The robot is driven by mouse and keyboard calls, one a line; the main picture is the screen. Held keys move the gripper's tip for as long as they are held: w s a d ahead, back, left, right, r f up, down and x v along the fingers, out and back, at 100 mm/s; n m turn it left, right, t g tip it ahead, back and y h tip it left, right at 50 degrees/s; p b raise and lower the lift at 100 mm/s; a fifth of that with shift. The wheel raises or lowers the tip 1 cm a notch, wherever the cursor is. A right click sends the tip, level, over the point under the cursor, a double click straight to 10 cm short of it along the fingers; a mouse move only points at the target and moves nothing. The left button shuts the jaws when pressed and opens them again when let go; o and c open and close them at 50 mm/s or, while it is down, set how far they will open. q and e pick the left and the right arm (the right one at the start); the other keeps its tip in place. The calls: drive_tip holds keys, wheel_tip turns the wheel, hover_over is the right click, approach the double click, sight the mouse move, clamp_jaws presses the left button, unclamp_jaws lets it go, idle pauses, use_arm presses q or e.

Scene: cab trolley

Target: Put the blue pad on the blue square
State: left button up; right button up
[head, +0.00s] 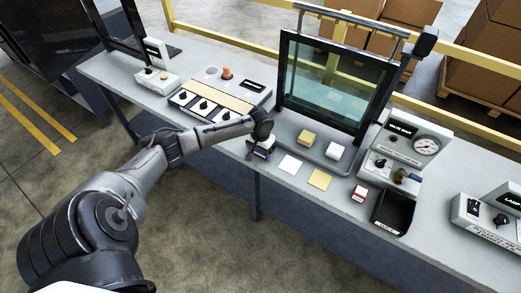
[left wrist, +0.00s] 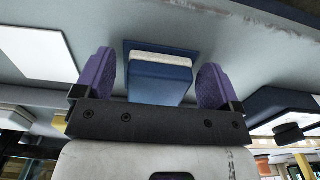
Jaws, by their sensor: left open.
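The blue pad (left wrist: 160,83), a small block with a pale side, sits between the two purple fingers of my left gripper (left wrist: 160,82) in the left wrist view. Dark blue edges of the blue square (left wrist: 128,47) show around the pad's pale end, so the pad appears to lie on the square. My left gripper (head: 260,155) is open, with a finger on each side of the pad and visible gaps between. In the head view the gripper largely hides the pad and square. My right gripper is not in view.
A white square (head: 289,165) and a yellow square (head: 320,179) lie to the right. Behind them, a yellow pad (head: 306,138) and a white pad (head: 335,151) stand on a tray before a glass screen (head: 335,85). A switch panel (head: 205,104) is at left, a black bin (head: 393,213) at right.

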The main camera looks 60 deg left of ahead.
use_arm(q)
drive_tip(key=shift+r, duration=0.1)
wheel_tip(320, 180, up, 12)
drive_tip(key=p, duration=0.2)
drive_tip(key=s+d+f+m, duration=0.2)
drive_tip(key=s+d+f, duration=0.15)
drive_tip(key=d, duration=0.35)
drive_tip(key=s+d+f+m, duration=0.2)
drive_tip(key=s+d+f, duration=0.1)
drive_tip(key=d+f, duration=0.3)
drive_tip(key=s+d+f+m, duration=0.2)
drive_tip(key=s+d+f, duration=0.1)
drive_tip(key=d, duration=0.5)
drive_tip(key=s+d+r+t, duration=0.1)
drive_tip(key=s+d+r, duration=0.1)
drive_tip(key=s+d, duration=0.3)
drive_tip(key=s+d+r+m+t, duration=0.1)
drive_tip(key=s+d+r+t, duration=0.1)
drive_tip(key=s+d, duration=0.3)
drive_tip(key=shift+s+d+r+m+t, duration=0.3)
drive_tip(key=shift+s+r, duration=0.4)
drive_tip(key=shift+s, duration=1.65)
